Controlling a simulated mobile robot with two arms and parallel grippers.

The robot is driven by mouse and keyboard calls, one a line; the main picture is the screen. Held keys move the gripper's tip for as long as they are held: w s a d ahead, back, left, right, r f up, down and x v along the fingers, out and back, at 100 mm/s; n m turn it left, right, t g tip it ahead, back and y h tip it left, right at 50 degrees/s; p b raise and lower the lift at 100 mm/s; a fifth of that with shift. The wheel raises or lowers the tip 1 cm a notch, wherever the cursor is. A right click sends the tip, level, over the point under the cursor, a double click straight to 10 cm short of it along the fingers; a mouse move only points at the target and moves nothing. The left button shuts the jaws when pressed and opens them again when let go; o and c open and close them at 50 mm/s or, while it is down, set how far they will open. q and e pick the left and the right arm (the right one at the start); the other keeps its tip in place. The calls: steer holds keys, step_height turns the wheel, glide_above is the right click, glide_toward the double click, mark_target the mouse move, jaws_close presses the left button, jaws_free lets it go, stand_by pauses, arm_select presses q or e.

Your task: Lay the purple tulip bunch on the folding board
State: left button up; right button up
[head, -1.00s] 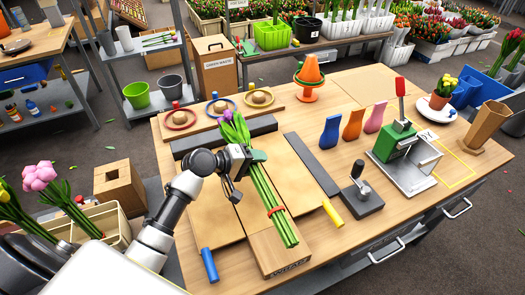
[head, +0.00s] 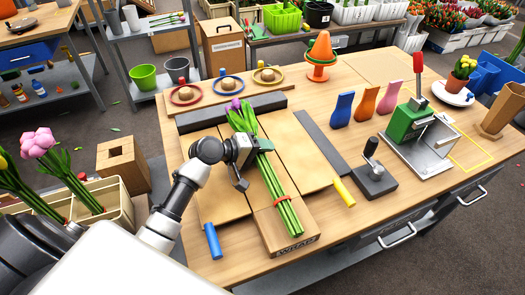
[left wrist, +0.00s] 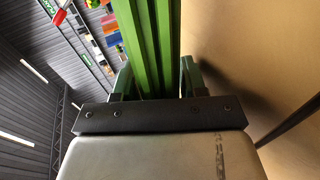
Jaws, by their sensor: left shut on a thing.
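The purple tulip bunch (head: 273,182) has purple blooms at its far end, long green stems and a red band. It lies lengthwise over the middle of the wooden folding board (head: 217,204), stem ends towards the strip marked WRAP. My left gripper (head: 258,146) is shut on the stems just below the blooms. In the left wrist view the green stems (left wrist: 155,50) run between the two fingers, with a tan surface close at the right. I cannot tell whether the bunch touches the board. My right gripper is not in view.
A dark bar (head: 228,111) lies behind the board. A blue handle (head: 213,241) and a yellow handle (head: 345,193) are at its sides. A dark crank device (head: 373,175) and a green press (head: 411,124) stand to the right.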

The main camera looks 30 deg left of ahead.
arm_select(q)
steer(key=o, duration=1.2)
steer(key=shift+d, duration=0.1)
steer(key=shift+s+f, duration=0.1)
steer(key=shift+f, duration=0.05)
steer(key=shift+s, duration=0.1)
steer(key=shift+s+a, duration=0.15)
steer(key=shift+a, duration=0.15)
steer(key=v, duration=1)
steer(key=shift+r+b, duration=0.4)
steer(key=shift+r, duration=0.05)
